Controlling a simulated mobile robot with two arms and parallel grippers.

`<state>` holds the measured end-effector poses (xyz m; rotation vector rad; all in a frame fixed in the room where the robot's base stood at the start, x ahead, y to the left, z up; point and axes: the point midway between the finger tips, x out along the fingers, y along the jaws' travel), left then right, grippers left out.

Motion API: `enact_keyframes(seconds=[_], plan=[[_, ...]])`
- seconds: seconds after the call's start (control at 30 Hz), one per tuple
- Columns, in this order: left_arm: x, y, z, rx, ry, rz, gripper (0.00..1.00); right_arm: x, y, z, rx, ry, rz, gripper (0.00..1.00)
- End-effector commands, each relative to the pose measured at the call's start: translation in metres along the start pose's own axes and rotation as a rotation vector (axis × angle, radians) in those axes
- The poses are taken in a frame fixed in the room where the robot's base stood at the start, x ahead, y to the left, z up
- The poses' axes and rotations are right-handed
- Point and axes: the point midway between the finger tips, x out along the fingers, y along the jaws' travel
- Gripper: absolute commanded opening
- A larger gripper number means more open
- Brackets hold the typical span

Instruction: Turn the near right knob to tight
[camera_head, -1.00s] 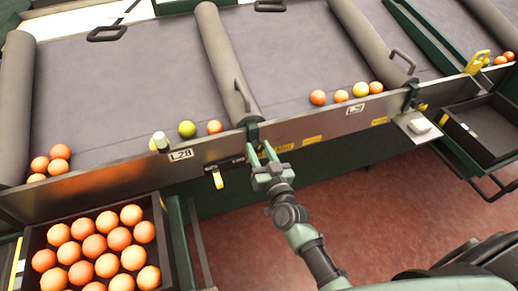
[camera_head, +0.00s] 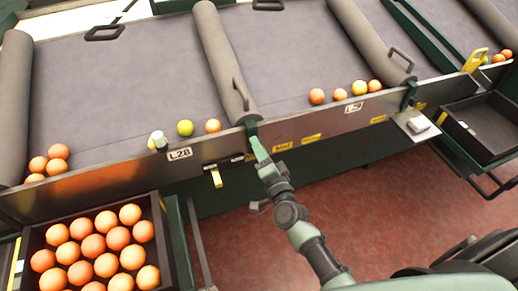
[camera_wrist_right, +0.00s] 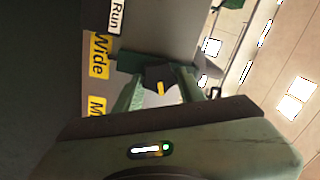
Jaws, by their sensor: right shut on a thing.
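My right gripper (camera_head: 257,148) is at the front rail, just below the green bracket at the end of the middle roller. In the right wrist view its two fingers (camera_wrist_right: 160,88) stand on either side of a dark knob (camera_wrist_right: 157,74) with a yellow pointer mark, and they are shut on it. Yellow labels sit beside the knob, one reading "Wide" (camera_wrist_right: 99,56) and one partly cut off starting with "M" (camera_wrist_right: 97,105). A white "Run" label (camera_wrist_right: 116,15) is above them. No label reading tight is readable. The left gripper is not in view.
The metal front rail (camera_head: 330,122) runs across the belt's edge. Reddish floor is clear below.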

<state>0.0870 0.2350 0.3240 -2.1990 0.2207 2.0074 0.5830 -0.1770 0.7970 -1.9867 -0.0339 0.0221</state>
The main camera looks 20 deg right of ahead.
Motion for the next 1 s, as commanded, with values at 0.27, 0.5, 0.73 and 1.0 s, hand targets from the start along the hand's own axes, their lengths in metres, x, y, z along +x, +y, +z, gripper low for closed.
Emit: enact_keyframes(seconds=[0.27,0.5,0.73,1.0], plan=[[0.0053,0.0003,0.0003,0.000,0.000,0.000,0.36,-0.0004,0.0026,0.0008,0.225,-0.001,0.001,0.00],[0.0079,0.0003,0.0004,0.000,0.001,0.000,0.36,-0.0005,0.0032,0.0009,0.356,-0.001,0.001,0.00],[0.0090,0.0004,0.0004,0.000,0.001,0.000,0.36,-0.0005,0.0035,0.0010,0.418,-0.001,0.002,0.00],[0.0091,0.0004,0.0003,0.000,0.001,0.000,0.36,-0.0006,0.0036,0.0010,0.434,-0.001,0.002,0.00]])
